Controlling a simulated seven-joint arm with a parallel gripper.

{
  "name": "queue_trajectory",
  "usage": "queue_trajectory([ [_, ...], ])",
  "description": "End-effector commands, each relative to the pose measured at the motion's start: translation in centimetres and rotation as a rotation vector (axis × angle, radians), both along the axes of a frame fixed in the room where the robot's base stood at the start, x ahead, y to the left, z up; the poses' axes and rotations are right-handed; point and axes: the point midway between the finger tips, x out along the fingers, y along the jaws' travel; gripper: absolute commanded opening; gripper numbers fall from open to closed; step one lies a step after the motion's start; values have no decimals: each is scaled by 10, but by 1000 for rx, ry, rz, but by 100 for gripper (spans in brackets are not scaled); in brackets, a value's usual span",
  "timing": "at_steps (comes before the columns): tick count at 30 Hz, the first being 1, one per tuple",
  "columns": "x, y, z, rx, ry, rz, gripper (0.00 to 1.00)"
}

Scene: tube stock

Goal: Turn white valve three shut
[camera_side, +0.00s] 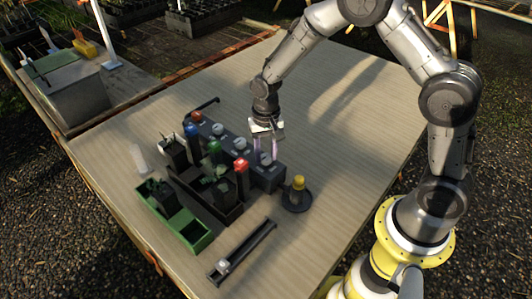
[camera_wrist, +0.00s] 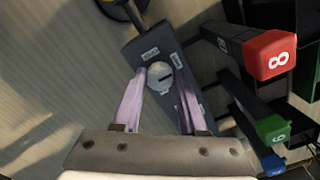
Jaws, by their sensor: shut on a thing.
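A dark valve block (camera_side: 268,178) runs diagonally across the table with a row of knobs along its top. White knobs (camera_side: 240,143) sit farther along it, with an orange-red knob (camera_side: 196,116) near the far end. My gripper (camera_side: 263,157) is above the near end, pointing down. In the wrist view, my gripper (camera_wrist: 163,80) has its pale purple fingers on either side of a round white valve knob (camera_wrist: 159,73) with a dark slot, and is shut on it. Small white labels surround this knob; I cannot read them, so its number is unclear.
Posts with a red cap marked 8 (camera_wrist: 269,55), a green cap (camera_wrist: 272,129) and a blue cap (camera_wrist: 272,165) stand close beside the block. A yellow knob on a round base (camera_side: 298,184), a green tray (camera_side: 197,241) and a dark rail (camera_side: 243,252) are nearby. The table's far right is clear.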

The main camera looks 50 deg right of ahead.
Motion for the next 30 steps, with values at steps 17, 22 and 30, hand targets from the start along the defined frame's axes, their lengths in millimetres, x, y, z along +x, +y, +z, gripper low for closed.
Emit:
queue_trajectory([
  [17, 1, 0, 1, 0, -1, 0, 72],
  [22, 2, 0, 16, 0, -5, 0, 72],
  [30, 2, 0, 72, 1, -9, -1, 72],
])
